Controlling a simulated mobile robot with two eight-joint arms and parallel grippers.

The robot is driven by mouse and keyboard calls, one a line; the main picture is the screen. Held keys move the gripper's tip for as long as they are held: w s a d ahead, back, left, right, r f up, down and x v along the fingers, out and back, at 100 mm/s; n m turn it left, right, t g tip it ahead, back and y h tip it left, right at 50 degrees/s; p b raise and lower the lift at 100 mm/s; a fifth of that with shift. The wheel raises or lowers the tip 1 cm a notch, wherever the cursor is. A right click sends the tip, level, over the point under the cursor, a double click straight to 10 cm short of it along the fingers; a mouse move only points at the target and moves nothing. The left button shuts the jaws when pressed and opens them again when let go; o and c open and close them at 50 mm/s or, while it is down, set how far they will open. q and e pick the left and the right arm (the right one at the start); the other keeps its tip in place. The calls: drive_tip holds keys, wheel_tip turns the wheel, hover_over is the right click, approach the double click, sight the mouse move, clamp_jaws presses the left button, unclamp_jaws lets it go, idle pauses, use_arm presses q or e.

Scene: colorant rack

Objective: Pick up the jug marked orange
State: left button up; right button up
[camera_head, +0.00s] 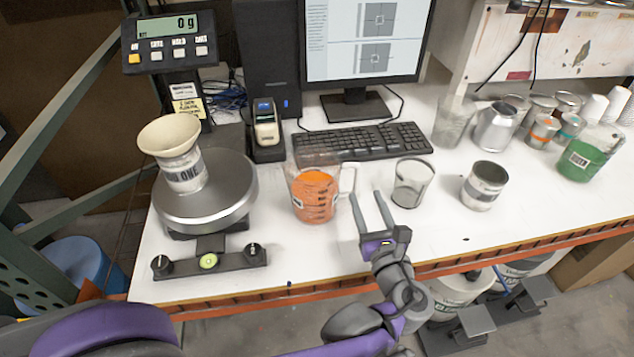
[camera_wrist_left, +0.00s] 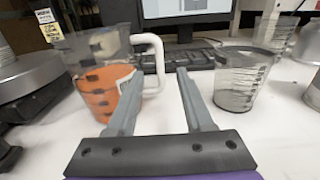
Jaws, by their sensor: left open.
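The clear jug with orange contents (camera_head: 314,196) stands upright on the white table, its white handle on the right side. In the left wrist view the jug (camera_wrist_left: 100,92) is at the left, and its handle (camera_wrist_left: 152,55) lies beyond the left finger. My left gripper (camera_head: 370,210) is open and empty, just right of the handle. It also shows in the left wrist view (camera_wrist_left: 155,98), its fingers pointing toward the table's back. Any contact between the left finger and the handle cannot be told. My right gripper is not in view.
A clear beaker (camera_head: 412,184) stands just right of my left gripper. A metal can (camera_head: 484,187) is further right, and a green jug (camera_head: 588,158) is at the far right. A scale (camera_head: 232,190) with a container stands at left. A keyboard (camera_head: 362,142) lies behind.

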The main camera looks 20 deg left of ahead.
sight(358, 179)
use_arm(q)
drive_tip(key=x, duration=0.8)
drive_tip(key=shift+a+f, duration=0.1)
drive_tip(key=shift+f, duration=0.05)
clamp_jaws()
idle(1.2)
